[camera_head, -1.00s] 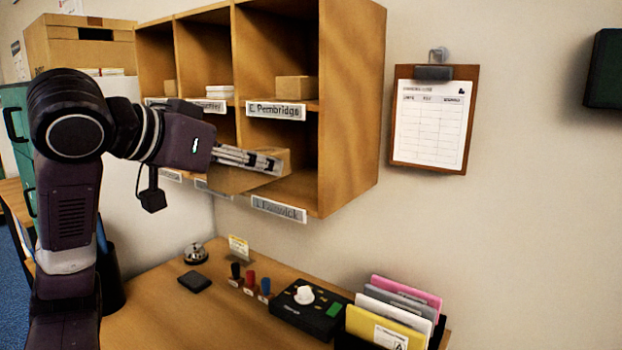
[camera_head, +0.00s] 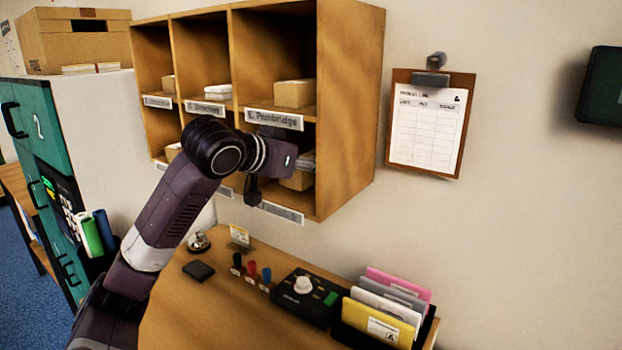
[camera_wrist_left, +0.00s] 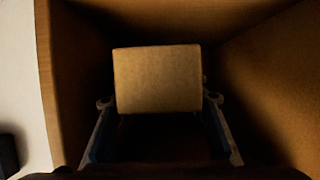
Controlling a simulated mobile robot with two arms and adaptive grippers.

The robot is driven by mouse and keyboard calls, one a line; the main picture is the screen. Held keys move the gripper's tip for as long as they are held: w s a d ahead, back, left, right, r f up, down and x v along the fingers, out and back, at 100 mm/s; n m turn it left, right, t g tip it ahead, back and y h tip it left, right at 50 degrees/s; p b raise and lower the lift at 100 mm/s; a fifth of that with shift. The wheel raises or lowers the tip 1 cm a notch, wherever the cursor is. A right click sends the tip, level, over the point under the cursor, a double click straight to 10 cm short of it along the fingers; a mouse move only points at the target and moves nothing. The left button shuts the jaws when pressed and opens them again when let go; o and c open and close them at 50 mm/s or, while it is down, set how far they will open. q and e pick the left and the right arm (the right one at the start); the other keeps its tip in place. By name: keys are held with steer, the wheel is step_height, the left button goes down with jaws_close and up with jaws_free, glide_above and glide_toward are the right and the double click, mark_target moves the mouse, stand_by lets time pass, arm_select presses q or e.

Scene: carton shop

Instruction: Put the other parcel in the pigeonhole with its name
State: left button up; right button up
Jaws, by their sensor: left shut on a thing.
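The brown parcel (camera_wrist_left: 157,80) sits between the two fingers of my left gripper (camera_wrist_left: 160,101) in the left wrist view, inside a wooden compartment. The gripper is shut on it. In the head view part of the parcel (camera_head: 297,181) shows behind my wrist, inside the lower right pigeonhole of the wooden shelf (camera_head: 348,110). The name label (camera_head: 281,213) under that pigeonhole is partly covered and hard to read now. Whether the parcel rests on the compartment floor cannot be told. My right gripper is not in view.
Another parcel (camera_head: 294,93) sits above, over the label "Pembridge" (camera_head: 274,119). Other pigeonholes hold small items. Below, the desk (camera_head: 215,305) carries a bell (camera_head: 198,241), stamps, a black device (camera_head: 304,298) and a folder rack (camera_head: 385,318). A clipboard (camera_head: 430,122) hangs to the right.

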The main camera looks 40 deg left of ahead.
arm_select(q)
steer(key=shift+f, duration=1.55)
steer(key=shift+w+f+p, duration=0.1)
steer(key=shift+w+p, duration=0.1)
steer(key=shift+p, duration=0.1)
steer(key=shift+f, duration=0.15)
steer(key=o, duration=1.3)
steer(key=shift+f, duration=0.1)
steer(key=shift+s, duration=0.1)
steer(key=shift+b+v, duration=1.7)
steer(key=shift+v, duration=4.3)
